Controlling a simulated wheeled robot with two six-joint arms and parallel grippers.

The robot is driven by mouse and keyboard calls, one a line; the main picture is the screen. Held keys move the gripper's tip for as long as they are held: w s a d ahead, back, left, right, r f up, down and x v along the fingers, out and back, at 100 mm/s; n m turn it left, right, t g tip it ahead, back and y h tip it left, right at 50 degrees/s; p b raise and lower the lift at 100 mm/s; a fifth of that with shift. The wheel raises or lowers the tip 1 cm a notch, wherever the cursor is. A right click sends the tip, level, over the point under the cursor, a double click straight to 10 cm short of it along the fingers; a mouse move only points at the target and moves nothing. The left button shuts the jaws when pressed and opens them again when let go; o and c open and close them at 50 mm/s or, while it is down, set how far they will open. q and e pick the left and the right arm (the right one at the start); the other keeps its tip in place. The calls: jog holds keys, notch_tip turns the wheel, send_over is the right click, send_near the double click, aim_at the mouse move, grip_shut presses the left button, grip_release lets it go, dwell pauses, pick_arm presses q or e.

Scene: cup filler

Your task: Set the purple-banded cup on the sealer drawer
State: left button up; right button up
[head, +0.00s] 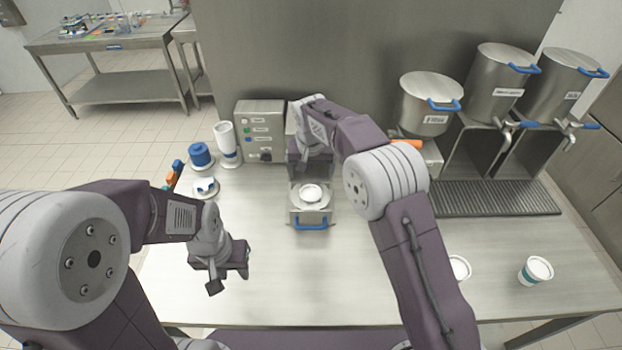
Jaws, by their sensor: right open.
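A white cup (311,192) sits upright in the round holder of the sealer drawer (296,217), which is pulled out with its blue handle toward me. The cup's band cannot be made out from here. My right gripper (309,176) is open just behind and above this cup, partly hidden by its own arm; it does not appear to hold anything.
A teal-banded cup (537,270) stands at the right; another white cup (461,267) is partly hidden by my right arm. The sealer's control box (260,132), a cup stack (227,144) and a blue roll (200,155) stand at the back left. Steel dispensers (497,85) stand back right.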

jog(key=s+d+f, duration=0.1)
jog(key=s+d, duration=0.5)
jog(key=s, duration=0.3)
jog(key=s+d+f+g, duration=0.1)
jog(key=s+d+f, duration=0.1)
jog(key=s+d, duration=0.3)
jog(key=s+d+f+g, duration=0.1)
jog(key=s+d, duration=0.5)
jog(key=s, duration=0.7)
jog(key=shift+s+d+f, duration=0.35)
jog(key=shift+c, duration=0.3)
